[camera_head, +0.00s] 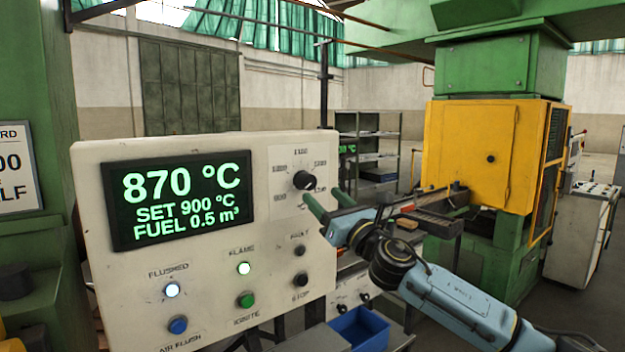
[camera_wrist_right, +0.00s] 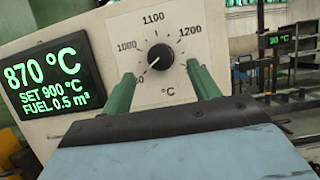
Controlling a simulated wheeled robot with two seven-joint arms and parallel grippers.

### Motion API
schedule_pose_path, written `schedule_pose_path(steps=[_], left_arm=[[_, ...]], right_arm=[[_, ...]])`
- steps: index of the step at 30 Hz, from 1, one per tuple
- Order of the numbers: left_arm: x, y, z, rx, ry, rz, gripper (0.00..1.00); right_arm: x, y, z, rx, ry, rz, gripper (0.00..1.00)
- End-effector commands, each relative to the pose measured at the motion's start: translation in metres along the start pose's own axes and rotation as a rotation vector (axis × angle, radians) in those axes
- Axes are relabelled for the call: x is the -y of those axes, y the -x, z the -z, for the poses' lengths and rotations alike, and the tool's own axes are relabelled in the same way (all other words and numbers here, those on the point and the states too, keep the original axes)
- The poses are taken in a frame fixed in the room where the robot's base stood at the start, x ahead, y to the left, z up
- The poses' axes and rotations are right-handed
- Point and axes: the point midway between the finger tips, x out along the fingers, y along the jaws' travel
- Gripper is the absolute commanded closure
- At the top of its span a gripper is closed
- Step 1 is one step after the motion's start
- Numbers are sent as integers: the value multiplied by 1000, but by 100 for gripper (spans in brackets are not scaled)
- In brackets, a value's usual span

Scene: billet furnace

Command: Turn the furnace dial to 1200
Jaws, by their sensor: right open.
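The furnace dial (camera_head: 303,180) is a black round knob at the upper right of the white control panel (camera_head: 90,200). In the right wrist view the dial (camera_wrist_right: 160,57) has a white mark pointing to the lower left, and the scale around it shows 1000, 1100 and 1200. The display (camera_head: 180,200) reads 870 °C, SET 900 °C, FUEL 0.5 m³. My right gripper (camera_head: 322,196) is open in front of the panel. In the wrist view its green fingers (camera_wrist_right: 160,73) stand apart below and to either side of the dial, with nothing between them. My left gripper is not in view.
Below the dial are a green button (camera_head: 245,300), a blue button (camera_head: 177,325), lit lamps and black knobs. A blue bin (camera_head: 359,328) sits low to the right of the panel. A yellow and green machine (camera_head: 480,150) stands behind my right arm.

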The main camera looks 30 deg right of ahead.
Motion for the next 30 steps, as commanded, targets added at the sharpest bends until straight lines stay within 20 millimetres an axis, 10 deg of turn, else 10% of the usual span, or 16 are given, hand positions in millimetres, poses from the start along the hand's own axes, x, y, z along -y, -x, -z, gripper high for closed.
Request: schedule_pose_path(steps=[9, 22, 30], left_arm=[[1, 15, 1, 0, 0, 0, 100], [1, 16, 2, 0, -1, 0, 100], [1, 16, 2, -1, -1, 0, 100]], right_arm=[[0, -46, -1, 1, -3, 1, 39], [0, -55, 1, -1, -2, 0, 39], [0, -55, 0, -1, -2, 0, 72]])
